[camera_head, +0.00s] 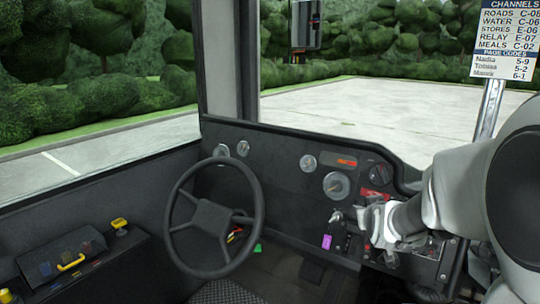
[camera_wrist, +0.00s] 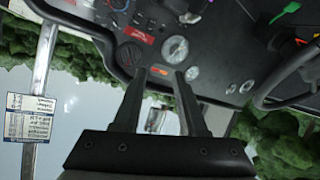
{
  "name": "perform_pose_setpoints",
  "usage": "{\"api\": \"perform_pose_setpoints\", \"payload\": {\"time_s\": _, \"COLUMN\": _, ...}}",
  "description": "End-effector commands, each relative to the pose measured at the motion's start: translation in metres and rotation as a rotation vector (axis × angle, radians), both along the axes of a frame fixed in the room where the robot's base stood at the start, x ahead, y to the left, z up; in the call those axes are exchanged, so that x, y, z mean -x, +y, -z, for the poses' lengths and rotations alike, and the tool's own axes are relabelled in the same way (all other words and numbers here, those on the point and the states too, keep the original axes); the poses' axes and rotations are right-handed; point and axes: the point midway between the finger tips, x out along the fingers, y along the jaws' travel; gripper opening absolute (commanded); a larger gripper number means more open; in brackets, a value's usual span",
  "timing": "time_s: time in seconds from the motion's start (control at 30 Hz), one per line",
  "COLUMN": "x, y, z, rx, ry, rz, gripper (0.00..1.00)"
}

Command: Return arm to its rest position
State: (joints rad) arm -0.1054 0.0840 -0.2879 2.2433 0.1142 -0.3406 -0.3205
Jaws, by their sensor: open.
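My arm reaches in from the right of the head view, white with a dark joint. My gripper (camera_head: 345,216) is at the right part of the dashboard, near a small lever and a purple tag; its fingers are hard to make out there. In the wrist view my gripper (camera_wrist: 168,75) shows two dark fingers apart, with nothing between them. The wrist picture is upside down, with the dashboard at the top. Whether the fingers touch the panel cannot be told.
The black dashboard (camera_head: 285,172) carries gauges and a red label. A steering wheel (camera_head: 213,218) stands left of my gripper. A sign (camera_head: 505,40) on a metal pole stands at the right, close to my arm. A side console (camera_head: 75,262) with yellow handles is at the lower left.

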Motion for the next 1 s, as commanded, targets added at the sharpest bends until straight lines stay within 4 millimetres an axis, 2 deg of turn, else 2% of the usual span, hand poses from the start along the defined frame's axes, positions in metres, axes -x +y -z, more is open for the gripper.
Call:
{"api": "perform_pose_setpoints", "payload": {"time_s": 0.1, "x": 0.037, "y": 0.024, "z": -0.011, "rx": -0.097, "ry": 0.081, "rz": -0.032, "gripper": 0.41}}
{"api": "perform_pose_setpoints", "payload": {"time_s": 0.27, "x": 0.092, "y": 0.054, "z": -0.018, "rx": -0.191, "ry": 0.208, "rz": -0.070, "gripper": 0.41}}
{"api": "perform_pose_setpoints", "payload": {"time_s": 0.4, "x": 0.148, "y": 0.077, "z": -0.020, "rx": -0.242, "ry": 0.325, "rz": -0.091, "gripper": 0.41}}
{"api": "perform_pose_setpoints", "payload": {"time_s": 0.6, "x": 0.228, "y": 0.096, "z": -0.015, "rx": -0.270, "ry": 0.483, "rz": -0.090, "gripper": 0.41}}
{"api": "perform_pose_setpoints", "payload": {"time_s": 0.8, "x": 0.296, "y": 0.104, "z": -0.006, "rx": -0.266, "ry": 0.611, "rz": -0.055, "gripper": 0.41}}
{"api": "perform_pose_setpoints", "payload": {"time_s": 0.83, "x": 0.306, "y": 0.105, "z": -0.004, "rx": -0.264, "ry": 0.629, "rz": -0.046, "gripper": 0.41}}
{"api": "perform_pose_setpoints", "payload": {"time_s": 0.9, "x": 0.305, "y": 0.104, "z": -0.029, "rx": -0.266, "ry": 0.636, "rz": -0.045, "gripper": 0.41}}
{"api": "perform_pose_setpoints", "payload": {"time_s": 1.0, "x": 0.304, "y": 0.105, "z": -0.050, "rx": -0.266, "ry": 0.637, "rz": -0.046, "gripper": 0.41}}
